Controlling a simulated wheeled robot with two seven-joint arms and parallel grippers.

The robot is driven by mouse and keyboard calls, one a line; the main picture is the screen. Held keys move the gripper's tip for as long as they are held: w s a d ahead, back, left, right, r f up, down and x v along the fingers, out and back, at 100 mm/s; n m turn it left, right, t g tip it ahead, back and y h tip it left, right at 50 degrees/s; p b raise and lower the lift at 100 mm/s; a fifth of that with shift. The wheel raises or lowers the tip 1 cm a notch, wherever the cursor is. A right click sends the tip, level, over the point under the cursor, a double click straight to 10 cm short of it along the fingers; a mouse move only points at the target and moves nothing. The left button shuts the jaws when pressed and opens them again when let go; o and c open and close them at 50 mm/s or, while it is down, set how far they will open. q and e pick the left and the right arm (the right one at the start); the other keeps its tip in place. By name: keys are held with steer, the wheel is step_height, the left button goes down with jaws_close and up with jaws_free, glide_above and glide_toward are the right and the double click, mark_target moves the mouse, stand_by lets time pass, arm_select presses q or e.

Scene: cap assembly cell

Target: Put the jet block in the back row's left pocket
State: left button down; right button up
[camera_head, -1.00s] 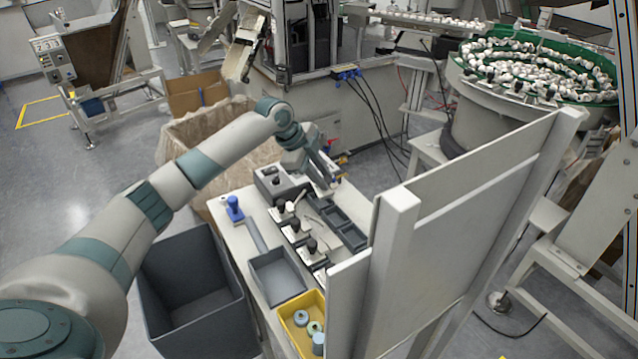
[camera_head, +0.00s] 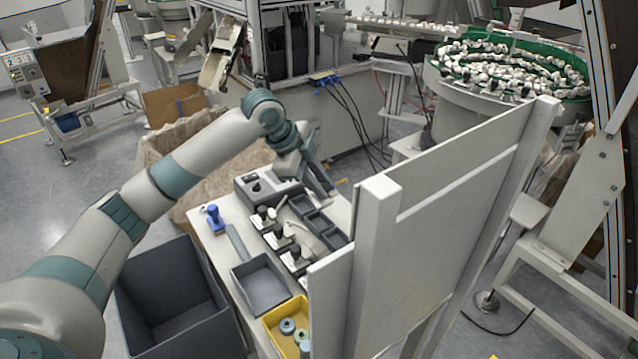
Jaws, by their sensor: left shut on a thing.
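My left gripper (camera_head: 322,184) reaches over the far end of the white table, above or beside the far end of a dark grey pocketed tray (camera_head: 324,229). It is shut, with its fingers pointing down and to the right. The thing between the fingers is too small and hidden to make out clearly. The tray has a line of open pockets; its far end is partly covered by my gripper, and its near end is partly hidden by a pale upright panel. I cannot see whether the fingers touch the tray. My right gripper is not in view.
On the table (camera_head: 213,238) are a grey control box (camera_head: 248,199), a blue-handled stamp (camera_head: 214,217), several black-knobbed fixtures, a grey bin (camera_head: 262,287) and a yellow bin (camera_head: 270,325) with round parts. A pale panel (camera_head: 450,190) stands close on the right. A large dark crate (camera_head: 125,300) is at left.

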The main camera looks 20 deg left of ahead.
arm_select(q)
steer(key=shift+d, duration=0.15)
stand_by(0.4)
steer(key=s+d+r+n+t+y, duration=0.15)
steer(key=s+d+n+y, duration=0.35)
steer(key=s+d+n, duration=0.65)
steer(key=s+a+r+n+g+y, duration=0.1)
steer(key=s+a+n+g+y, duration=0.1)
steer(key=s+a+n+y, duration=0.1)
steer(key=shift+s+a+r+n, duration=0.15)
steer(key=shift+s+a+n, duration=0.55)
steer(key=shift+s+n, duration=0.75)
steer(key=shift+w, duration=0.15)
